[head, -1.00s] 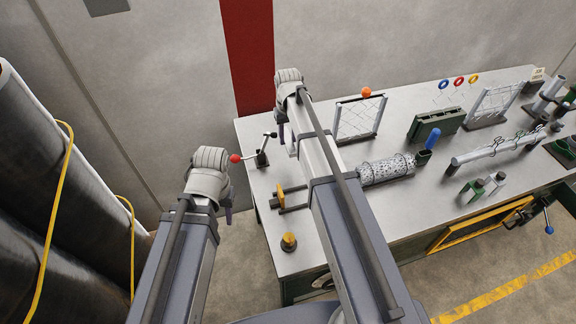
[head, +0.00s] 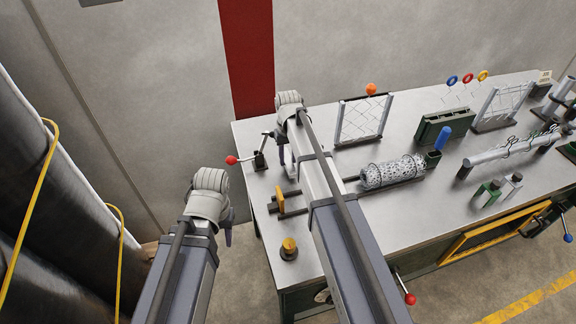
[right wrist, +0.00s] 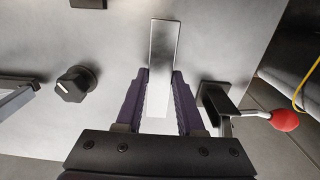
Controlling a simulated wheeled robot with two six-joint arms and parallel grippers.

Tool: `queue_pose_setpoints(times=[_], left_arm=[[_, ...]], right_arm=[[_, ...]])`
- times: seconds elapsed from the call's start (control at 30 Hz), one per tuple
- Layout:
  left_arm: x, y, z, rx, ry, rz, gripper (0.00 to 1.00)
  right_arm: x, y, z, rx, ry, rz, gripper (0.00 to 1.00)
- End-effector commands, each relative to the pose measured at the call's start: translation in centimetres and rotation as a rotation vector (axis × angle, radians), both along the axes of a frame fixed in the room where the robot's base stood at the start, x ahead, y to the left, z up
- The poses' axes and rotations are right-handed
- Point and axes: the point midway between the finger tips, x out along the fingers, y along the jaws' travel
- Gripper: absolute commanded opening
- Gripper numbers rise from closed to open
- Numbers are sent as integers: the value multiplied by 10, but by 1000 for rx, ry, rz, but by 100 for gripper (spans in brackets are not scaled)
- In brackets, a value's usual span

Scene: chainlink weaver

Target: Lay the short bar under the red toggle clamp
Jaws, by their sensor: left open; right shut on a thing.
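The short bar is a plain pale metal strip (right wrist: 163,55). My right gripper (right wrist: 160,78) is shut on it, one purple finger on each side, and the bar sticks out past the fingertips. In the head view the bar (head: 291,172) shows partly beside my right arm, over the table's left end. The red toggle clamp (head: 259,160) stands at the table's back left, its red ball handle pointing left. In the right wrist view the clamp (right wrist: 216,101) is just right of my fingers, apart from the bar. My left gripper (head: 228,231) is open and empty, left of the table.
A black knob (right wrist: 73,84) stands left of the bar in the right wrist view. Bare tabletop (head: 325,240) lies along the front left.

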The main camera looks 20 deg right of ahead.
Motion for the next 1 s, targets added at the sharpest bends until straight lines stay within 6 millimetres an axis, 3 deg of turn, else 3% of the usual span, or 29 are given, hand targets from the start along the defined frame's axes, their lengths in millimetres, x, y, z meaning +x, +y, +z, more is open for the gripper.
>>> queue_pose_setpoints(times=[0.03, 0.1, 0.53, 0.57, 0.8, 1.0], left_arm=[[0, 0, -12, 0, 0, 0, 45], [0, 0, -16, 0, 0, 0, 45], [0, 0, -19, 0, 0, 0, 45], [0, 0, -18, 0, 0, 0, 45], [0, 0, -17, 0, 0, 0, 45], [0, 0, -17, 0, 0, 0, 45]], right_arm=[[0, 0, -12, 0, 0, 0, 0], [0, 0, -16, 0, 0, 0, 0], [0, 0, -19, 0, 0, 0, 0], [0, 0, -18, 0, 0, 0, 39], [0, 0, -17, 0, 0, 0, 66], [0, 0, -17, 0, 0, 0, 67]])
